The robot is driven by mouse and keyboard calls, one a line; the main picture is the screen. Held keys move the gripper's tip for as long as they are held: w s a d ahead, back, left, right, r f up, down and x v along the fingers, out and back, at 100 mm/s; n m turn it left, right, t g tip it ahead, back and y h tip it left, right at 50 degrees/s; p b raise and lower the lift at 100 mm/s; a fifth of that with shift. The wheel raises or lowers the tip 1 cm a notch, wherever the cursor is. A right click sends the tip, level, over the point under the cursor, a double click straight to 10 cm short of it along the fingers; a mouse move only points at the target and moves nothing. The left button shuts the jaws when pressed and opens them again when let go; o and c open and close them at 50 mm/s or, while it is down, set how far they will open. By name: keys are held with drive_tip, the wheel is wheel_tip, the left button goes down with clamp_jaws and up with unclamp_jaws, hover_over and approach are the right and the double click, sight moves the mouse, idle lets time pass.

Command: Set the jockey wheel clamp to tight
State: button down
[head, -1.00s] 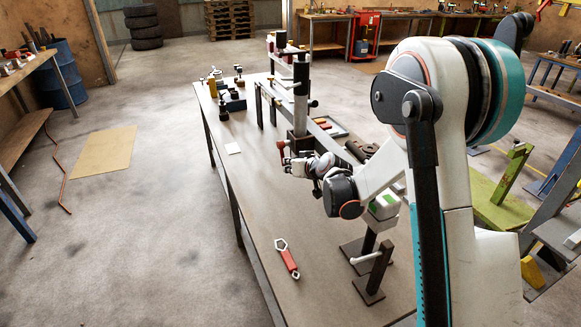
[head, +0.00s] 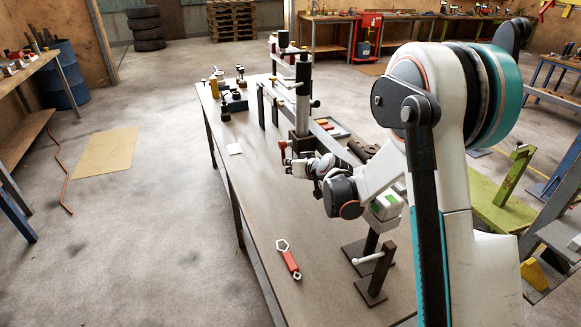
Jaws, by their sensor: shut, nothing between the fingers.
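The jockey wheel assembly stands upright on the bench, with a dark and silver tube (head: 302,95) running through a dark brown clamp block (head: 299,146). A small red clamp handle (head: 283,146) sticks out at the left of the block, low on the tube. My gripper (head: 291,168) is at the near side of the block, just below the red handle. Its fingers are shut and empty. They look very close to the handle, but I cannot tell whether they touch it. My wrist hides part of the block's lower right side.
The bench top (head: 255,205) is clear at its left middle. A red-handled wrench (head: 288,260) lies near the front. Dark stands with a white bar (head: 368,258) are at the front right. Several small parts (head: 232,98) stand at the back left.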

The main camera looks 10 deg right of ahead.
drive_tip(key=v, duration=1.2)
